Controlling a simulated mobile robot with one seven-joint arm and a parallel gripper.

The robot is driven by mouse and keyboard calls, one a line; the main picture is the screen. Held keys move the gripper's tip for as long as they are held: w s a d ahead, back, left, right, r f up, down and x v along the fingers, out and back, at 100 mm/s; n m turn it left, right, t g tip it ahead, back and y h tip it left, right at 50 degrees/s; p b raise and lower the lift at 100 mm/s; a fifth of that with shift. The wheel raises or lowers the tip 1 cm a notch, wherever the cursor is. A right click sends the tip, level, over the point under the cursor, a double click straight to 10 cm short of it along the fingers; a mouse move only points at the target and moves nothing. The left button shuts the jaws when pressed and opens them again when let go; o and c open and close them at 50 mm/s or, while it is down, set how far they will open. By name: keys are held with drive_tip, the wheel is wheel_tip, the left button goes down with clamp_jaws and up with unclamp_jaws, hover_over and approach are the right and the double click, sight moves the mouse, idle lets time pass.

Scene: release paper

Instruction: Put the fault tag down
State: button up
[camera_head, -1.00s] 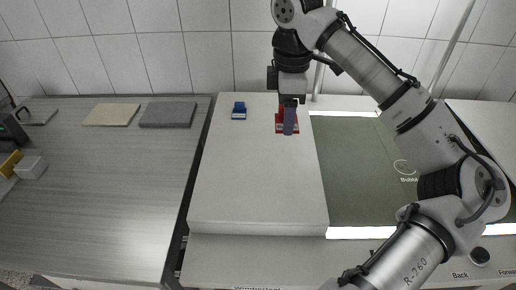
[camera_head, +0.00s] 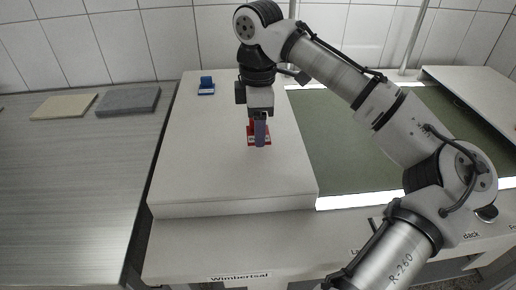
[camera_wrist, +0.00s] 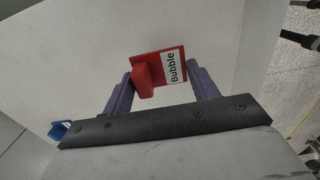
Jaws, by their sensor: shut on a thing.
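The fault tag looks to be the red tag (camera_head: 251,133), with a flat base, a raised tab and a white label reading "Bubble". In the wrist view the red tag (camera_wrist: 146,76) sits between the two purple fingers of my gripper (camera_wrist: 163,80). In the head view my gripper (camera_head: 260,145) points down, shut on the tag over the white worktop (camera_head: 220,165). One finger partly hides the tag there. I cannot tell whether the tag's base touches the worktop.
A blue tag (camera_head: 206,90) stands at the back left of the worktop; it also shows in the wrist view (camera_wrist: 60,130). A green bed (camera_head: 350,140) lies to the right. A beige slab (camera_head: 63,106) and a grey slab (camera_head: 128,100) lie left. The worktop's front is clear.

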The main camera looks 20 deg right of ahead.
sight(258, 151)
drive_tip(key=shift+f+b, duration=2.2)
drive_tip(key=shift+f, duration=0.05)
drive_tip(key=shift+r, duration=0.1)
drive_tip(key=o, duration=1)
drive_tip(key=shift+c, duration=0.2)
wheel_tip(258, 151, up, 12)
drive_tip(key=p, duration=0.1)
